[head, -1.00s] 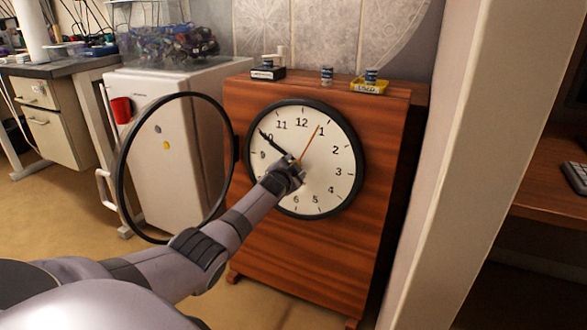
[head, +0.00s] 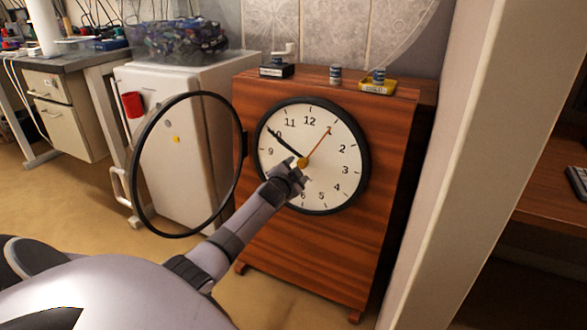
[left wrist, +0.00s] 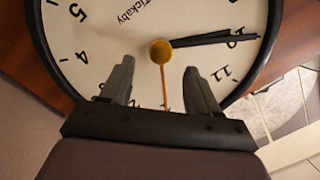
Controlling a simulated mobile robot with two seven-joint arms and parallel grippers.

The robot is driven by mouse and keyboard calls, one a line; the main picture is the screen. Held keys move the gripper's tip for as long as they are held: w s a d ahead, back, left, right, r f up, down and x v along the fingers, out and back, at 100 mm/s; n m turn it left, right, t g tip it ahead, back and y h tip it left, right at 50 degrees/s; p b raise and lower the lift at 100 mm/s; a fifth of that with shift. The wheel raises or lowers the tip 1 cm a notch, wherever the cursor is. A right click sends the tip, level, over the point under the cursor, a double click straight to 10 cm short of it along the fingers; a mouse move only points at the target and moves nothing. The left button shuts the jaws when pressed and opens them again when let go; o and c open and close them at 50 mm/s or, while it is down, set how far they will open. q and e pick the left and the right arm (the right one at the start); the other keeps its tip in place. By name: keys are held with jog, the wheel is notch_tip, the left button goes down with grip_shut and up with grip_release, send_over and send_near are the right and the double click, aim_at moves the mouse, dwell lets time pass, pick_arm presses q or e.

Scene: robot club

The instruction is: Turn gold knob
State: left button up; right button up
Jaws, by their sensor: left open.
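The gold knob (head: 303,162) sits at the centre of a white clock face (head: 325,150) on the front of a wooden cabinet. Black hands point to the upper left, near 10, and a thin orange hand points near 1. In the left wrist view the knob (left wrist: 161,51) is round and gold, just beyond the fingertips and between their lines. My left gripper (head: 296,172) is open and empty, in front of the clock just below the knob; its two fingers (left wrist: 158,65) stand apart. My right gripper is not in view.
The clock's round glass-cover ring (head: 240,125) stands swung open at the left, beside my left forearm. A white fridge (head: 165,90) is behind it. Small items, including a yellow tray (head: 376,90), stand on the cabinet top (head: 310,75). A pale post (head: 450,180) rises at the right.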

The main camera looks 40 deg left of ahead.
pick_arm(q)
jog(key=shift+v, duration=0.85)
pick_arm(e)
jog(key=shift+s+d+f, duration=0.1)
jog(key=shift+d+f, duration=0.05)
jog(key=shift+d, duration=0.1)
